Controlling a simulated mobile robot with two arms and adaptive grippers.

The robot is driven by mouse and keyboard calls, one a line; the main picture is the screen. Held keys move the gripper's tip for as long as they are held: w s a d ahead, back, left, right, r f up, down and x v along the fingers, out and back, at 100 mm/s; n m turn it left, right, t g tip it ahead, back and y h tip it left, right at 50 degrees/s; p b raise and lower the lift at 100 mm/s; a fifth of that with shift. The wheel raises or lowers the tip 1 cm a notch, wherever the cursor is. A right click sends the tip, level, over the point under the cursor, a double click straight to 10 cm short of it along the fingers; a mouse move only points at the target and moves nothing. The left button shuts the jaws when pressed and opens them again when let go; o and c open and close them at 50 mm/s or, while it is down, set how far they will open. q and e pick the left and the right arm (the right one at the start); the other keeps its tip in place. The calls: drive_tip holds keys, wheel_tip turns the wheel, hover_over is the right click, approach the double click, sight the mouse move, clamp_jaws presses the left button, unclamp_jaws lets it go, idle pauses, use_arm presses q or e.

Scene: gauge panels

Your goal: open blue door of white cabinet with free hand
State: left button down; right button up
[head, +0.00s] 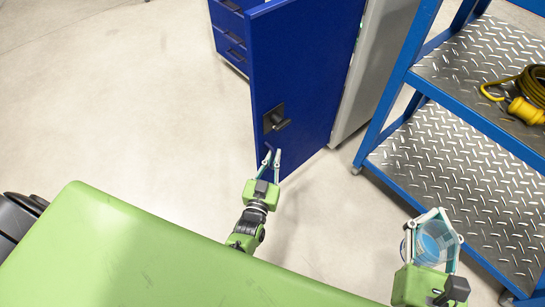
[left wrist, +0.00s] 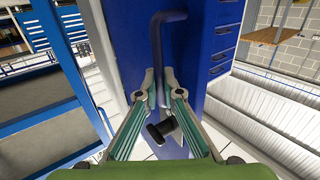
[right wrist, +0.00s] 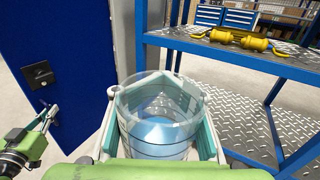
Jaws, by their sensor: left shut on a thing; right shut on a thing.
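The blue door (head: 310,65) stands upright in front of the pale cabinet body (head: 375,65); its exact angle to the cabinet is hard to tell. A black plate with a lever handle (head: 275,118) is on its face. My left gripper (head: 270,157) is at the door's lower near edge, below that plate. In the left wrist view its fingertips (left wrist: 157,78) close on a bent dark blue bar (left wrist: 157,40). My right gripper (head: 432,218) is shut on a clear cup (right wrist: 160,115) with a bluish lower part, held upright, away from the door.
A blue trolley (head: 385,130) with metal tread-plate shelves stands to the right, close to the cup. A yellow cable with a plug (head: 525,108) lies on its upper shelf. A blue drawer unit (head: 230,42) stands behind the door. The floor (head: 130,100) at left is clear.

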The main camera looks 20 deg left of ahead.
use_arm(q)
drive_tip(key=shift+w+d+r, duration=0.1)
drive_tip(key=c, duration=2.2)
unclamp_jaws()
drive_tip(key=s, duration=0.5)
drive_tip(key=s+d, duration=0.1)
drive_tip(key=s, duration=0.1)
drive_tip(key=shift+s, duration=0.25)
drive_tip(key=shift+w+a, duration=0.1)
